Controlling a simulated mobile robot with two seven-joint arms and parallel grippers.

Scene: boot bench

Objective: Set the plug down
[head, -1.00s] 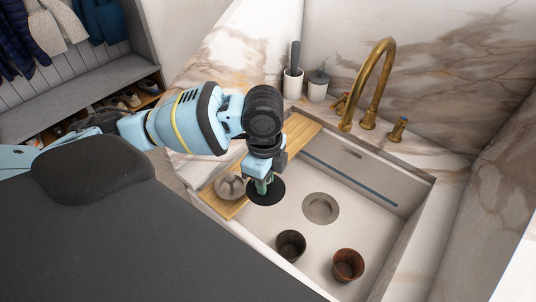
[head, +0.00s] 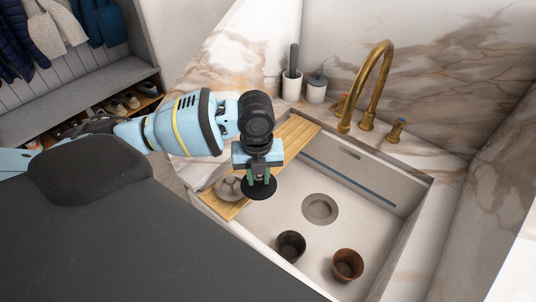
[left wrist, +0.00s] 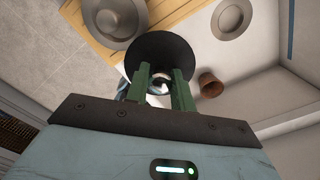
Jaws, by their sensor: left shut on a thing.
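The plug (head: 259,190) is a black disc with a raised middle part. My left gripper (head: 260,180) is shut on that middle part, and its green fingers point down. In the left wrist view, the disc (left wrist: 160,47) spreads out beyond the fingertips (left wrist: 160,82). The plug hangs at the right edge of the wooden board (head: 296,134), beside a grey round dish-like piece (head: 228,188). I cannot tell whether the plug touches the board. The drain (head: 320,209) in the sink floor is uncovered, to the right of the plug. My right gripper is not in view.
Two brown cups (head: 290,246) (head: 348,265) stand in the front of the sink. A brass faucet (head: 372,85) rises behind it. A brush holder (head: 292,86) and a lidded jar (head: 317,88) stand at the back. The sink floor around the drain is clear.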

